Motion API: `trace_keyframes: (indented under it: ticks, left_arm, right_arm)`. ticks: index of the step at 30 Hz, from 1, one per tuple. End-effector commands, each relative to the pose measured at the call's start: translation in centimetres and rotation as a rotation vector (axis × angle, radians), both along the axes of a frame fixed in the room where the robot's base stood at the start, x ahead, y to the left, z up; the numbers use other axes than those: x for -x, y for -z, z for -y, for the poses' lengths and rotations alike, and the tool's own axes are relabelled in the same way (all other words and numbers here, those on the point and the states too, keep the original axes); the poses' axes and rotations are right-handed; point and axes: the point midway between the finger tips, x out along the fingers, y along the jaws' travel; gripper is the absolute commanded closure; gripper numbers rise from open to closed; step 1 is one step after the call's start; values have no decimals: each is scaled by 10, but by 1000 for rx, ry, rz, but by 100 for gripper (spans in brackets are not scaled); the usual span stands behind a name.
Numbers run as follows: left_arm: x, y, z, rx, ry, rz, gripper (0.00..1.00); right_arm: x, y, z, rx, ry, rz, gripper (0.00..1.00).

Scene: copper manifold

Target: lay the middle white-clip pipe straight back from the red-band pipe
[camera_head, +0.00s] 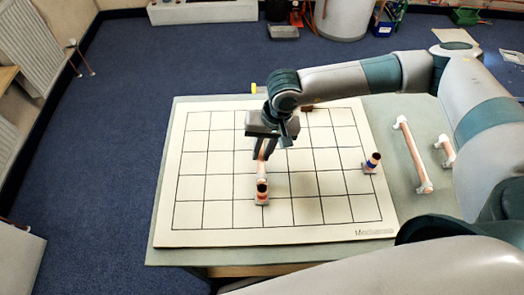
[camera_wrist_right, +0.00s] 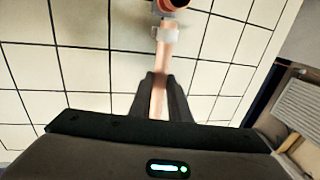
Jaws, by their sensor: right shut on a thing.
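My right gripper (camera_head: 262,152) is over the gridded board, shut on a copper pipe (camera_head: 263,169). The held pipe also shows between the fingers (camera_wrist_right: 159,95) in the wrist view, with a white clip (camera_wrist_right: 166,34) near its far end. In the head view the pipe points toward the front, low over the board. Its front end is at a short upright copper fitting with a dark top and reddish band (camera_head: 262,190), probably the red-band pipe. I cannot tell whether they touch. The fingers hide the pipe's rear part. My left gripper is not in view.
The pale gridded board (camera_head: 215,237) lies on a green table (camera_head: 158,250). Another upright piece with a dark blue band (camera_head: 372,160) stands at the board's right edge. A long white-clip pipe (camera_head: 413,155) and a shorter-looking pipe (camera_head: 445,150) lie to the right. The board's left side is clear.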

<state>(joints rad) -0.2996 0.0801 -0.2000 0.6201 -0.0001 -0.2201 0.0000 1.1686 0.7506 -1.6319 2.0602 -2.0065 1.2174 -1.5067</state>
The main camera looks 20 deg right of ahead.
Motion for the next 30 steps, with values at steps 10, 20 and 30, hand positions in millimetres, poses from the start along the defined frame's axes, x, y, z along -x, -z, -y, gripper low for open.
trace_keyframes:
  ticks: [10,20,30]
  left_arm:
    - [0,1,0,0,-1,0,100]
    - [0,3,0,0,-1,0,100]
    - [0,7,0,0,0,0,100]
  right_arm:
    - [0,0,0,0,0,0,100]
    - [0,2,0,0,0,0,100]
    - [0,5,0,0,0,0,100]
